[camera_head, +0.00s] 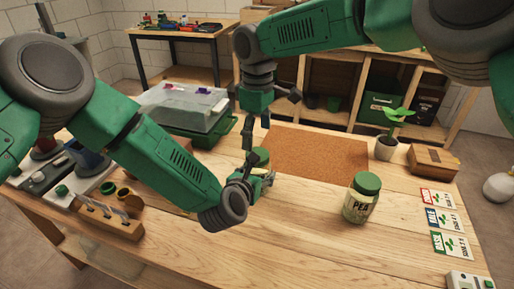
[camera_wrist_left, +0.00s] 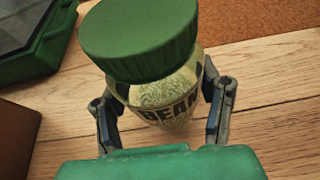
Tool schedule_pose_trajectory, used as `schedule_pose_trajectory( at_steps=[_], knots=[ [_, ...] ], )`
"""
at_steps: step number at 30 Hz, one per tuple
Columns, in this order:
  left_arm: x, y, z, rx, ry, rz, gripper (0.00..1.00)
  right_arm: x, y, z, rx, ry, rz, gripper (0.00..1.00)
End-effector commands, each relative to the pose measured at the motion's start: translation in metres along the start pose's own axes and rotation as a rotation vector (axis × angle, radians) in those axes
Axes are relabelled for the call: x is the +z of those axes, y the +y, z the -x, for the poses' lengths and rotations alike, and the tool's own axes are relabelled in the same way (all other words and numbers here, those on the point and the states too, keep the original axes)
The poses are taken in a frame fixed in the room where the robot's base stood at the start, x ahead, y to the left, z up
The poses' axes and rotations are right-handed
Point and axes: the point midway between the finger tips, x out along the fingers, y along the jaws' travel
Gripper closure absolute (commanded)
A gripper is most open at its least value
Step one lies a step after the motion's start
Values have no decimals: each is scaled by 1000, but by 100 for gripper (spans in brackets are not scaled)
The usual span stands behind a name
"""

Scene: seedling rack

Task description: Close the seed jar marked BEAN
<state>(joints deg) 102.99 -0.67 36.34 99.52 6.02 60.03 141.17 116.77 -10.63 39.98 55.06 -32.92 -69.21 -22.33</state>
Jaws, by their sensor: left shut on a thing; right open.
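The BEAN jar (camera_wrist_left: 165,98) is clear glass with a dark label reading BEAN and pale contents. My left gripper (camera_wrist_left: 165,110) is shut around its body in the left wrist view. A green lid (camera_wrist_left: 140,40) sits over the jar's mouth; I cannot tell whether it is screwed tight. In the head view the lid (camera_head: 262,155) shows a little, while arms and grippers hide most of the jar. My left gripper (camera_head: 258,178) is low over the table there. My right gripper (camera_head: 252,150) is open, pointing down close by the lid; contact is unclear.
A jar marked PEA (camera_head: 358,204) with a green lid stands to the right. A cork mat (camera_head: 315,152) lies behind. Seed packets (camera_head: 444,220), a potted seedling (camera_head: 387,148) and a wooden box (camera_head: 433,160) are at the right. A wooden block (camera_head: 108,218) stands front left. The front middle is clear.

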Motion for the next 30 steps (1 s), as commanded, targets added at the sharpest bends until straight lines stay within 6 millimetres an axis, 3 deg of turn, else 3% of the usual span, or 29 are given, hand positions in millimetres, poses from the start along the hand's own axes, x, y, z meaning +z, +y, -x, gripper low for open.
schedule_pose_trajectory(
  at_steps=[3,9,21,22,23,30],
  knots=[
    [1,0,0,1,-2,0,100,-1,1,26,4,2,-2,26],
    [1,0,0,0,-2,0,100,-1,1,53,2,0,-1,26],
    [1,0,0,0,-2,0,100,-1,1,60,1,0,0,26],
    [1,0,0,0,-2,0,31,-1,1,60,1,0,0,26],
    [1,0,0,1,-2,0,21,-1,1,59,1,0,0,26],
    [0,0,0,0,-1,0,17,-1,1,59,0,0,0,26]
  ],
)
